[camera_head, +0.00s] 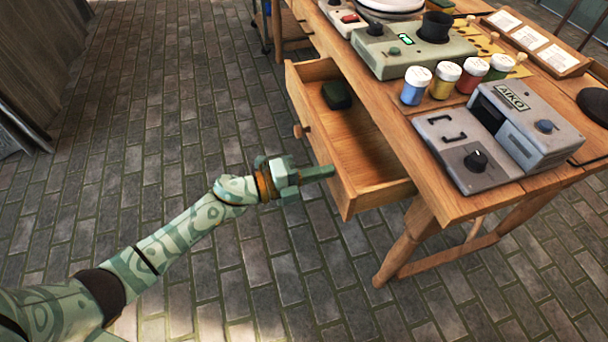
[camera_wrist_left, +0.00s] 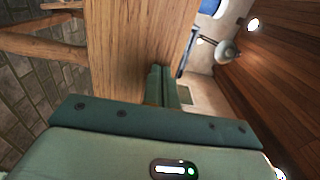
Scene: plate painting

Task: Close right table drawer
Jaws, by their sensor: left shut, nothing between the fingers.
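The right table drawer (camera_head: 349,206) is pulled out from the wooden table (camera_head: 440,203), with a round knob (camera_head: 298,131) on its front. A small dark green item (camera_head: 337,95) lies inside it. My left gripper (camera_head: 331,171) is shut and empty, with its fingertips at the drawer front's near end, to the right of the knob in the head view. Whether they touch the wood I cannot tell. In the left wrist view the shut fingers (camera_wrist_left: 162,85) point at a wooden surface. My right gripper is not in view.
On the tabletop stand a grey AIKO device (camera_head: 548,122), several paint jars (camera_head: 441,82) and a green-grey machine (camera_head: 410,50). The brick floor (camera_head: 150,120) in front is mostly clear.

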